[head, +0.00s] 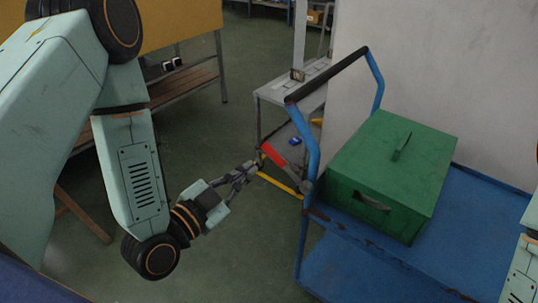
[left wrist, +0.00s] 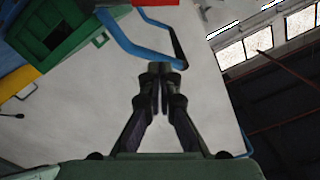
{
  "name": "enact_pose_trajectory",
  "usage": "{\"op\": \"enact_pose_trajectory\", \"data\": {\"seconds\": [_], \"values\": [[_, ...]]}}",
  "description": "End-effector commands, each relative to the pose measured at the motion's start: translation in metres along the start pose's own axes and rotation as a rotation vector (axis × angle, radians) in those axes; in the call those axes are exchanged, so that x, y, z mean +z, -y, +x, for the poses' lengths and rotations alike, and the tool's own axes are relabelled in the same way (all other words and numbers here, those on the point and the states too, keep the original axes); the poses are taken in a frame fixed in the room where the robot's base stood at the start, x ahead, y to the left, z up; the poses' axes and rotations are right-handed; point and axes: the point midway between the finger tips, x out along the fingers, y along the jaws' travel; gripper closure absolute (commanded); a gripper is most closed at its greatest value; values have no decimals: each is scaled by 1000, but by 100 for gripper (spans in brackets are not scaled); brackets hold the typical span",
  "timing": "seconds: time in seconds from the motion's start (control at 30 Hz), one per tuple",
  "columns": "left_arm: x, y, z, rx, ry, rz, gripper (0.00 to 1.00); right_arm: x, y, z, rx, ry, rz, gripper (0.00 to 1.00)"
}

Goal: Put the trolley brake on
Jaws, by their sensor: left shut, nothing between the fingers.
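The blue trolley (head: 400,262) stands at the right in the head view, its push handle (head: 328,74) rising at its left end. A lever with a red grip (head: 274,154), which looks like the brake, is at the trolley's left post and slants up to the left. My left gripper (head: 257,164) is shut and empty, just left of and below the red grip; I cannot tell whether they touch. In the left wrist view its closed fingers (left wrist: 159,72) appear below the blue handle (left wrist: 140,48). My right gripper is out of view.
A green metal box (head: 390,170) sits on the trolley's top deck. A grey stand (head: 275,95) is behind the lever, and a workbench (head: 185,80) stands at the back left. A pale wall (head: 440,70) rises behind the trolley. Green floor (head: 205,135) is clear left of the gripper.

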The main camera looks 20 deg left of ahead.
Motion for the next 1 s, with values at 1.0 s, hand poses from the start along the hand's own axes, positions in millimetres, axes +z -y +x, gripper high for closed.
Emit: {"op": "enact_pose_trajectory", "data": {"seconds": [1.0], "values": [[8, -2, 102, -5, 5, -5, 100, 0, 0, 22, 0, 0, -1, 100]]}}
